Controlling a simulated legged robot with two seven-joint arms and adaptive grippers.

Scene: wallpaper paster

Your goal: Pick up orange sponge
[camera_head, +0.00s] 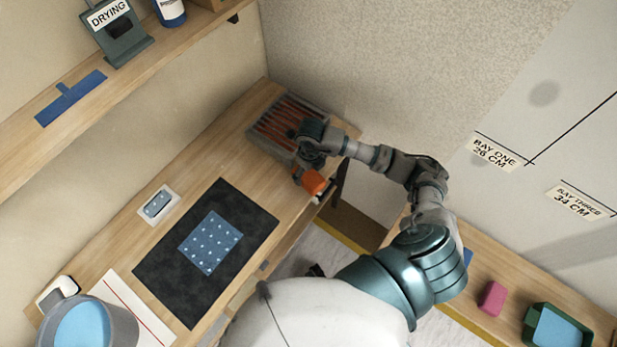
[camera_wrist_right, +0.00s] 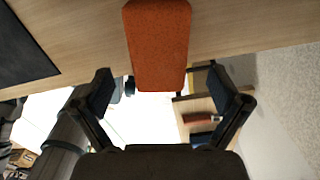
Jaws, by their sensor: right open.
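The orange sponge (camera_head: 313,182) is a small block at the front edge of the wooden table, beside the slotted grey tray. In the right wrist view the sponge (camera_wrist_right: 158,45) lies on the wood, and its near end sticks out past the table edge. My right gripper (camera_head: 306,163) is just behind the sponge in the head view and partly hidden by its own wrist. In the wrist view the right gripper (camera_wrist_right: 162,88) is open, its two fingers spread wide on either side below the sponge's near end, with nothing between them. My left gripper is not in view.
A grey tray with orange slots (camera_head: 283,122) stands at the table's far end. A dark mat (camera_head: 165,270) with a dotted blue square (camera_head: 211,243) lies nearer. A bucket (camera_head: 122,325) stands at lower left. A side bench holds a pink block (camera_head: 492,297) and a green tub (camera_head: 530,318).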

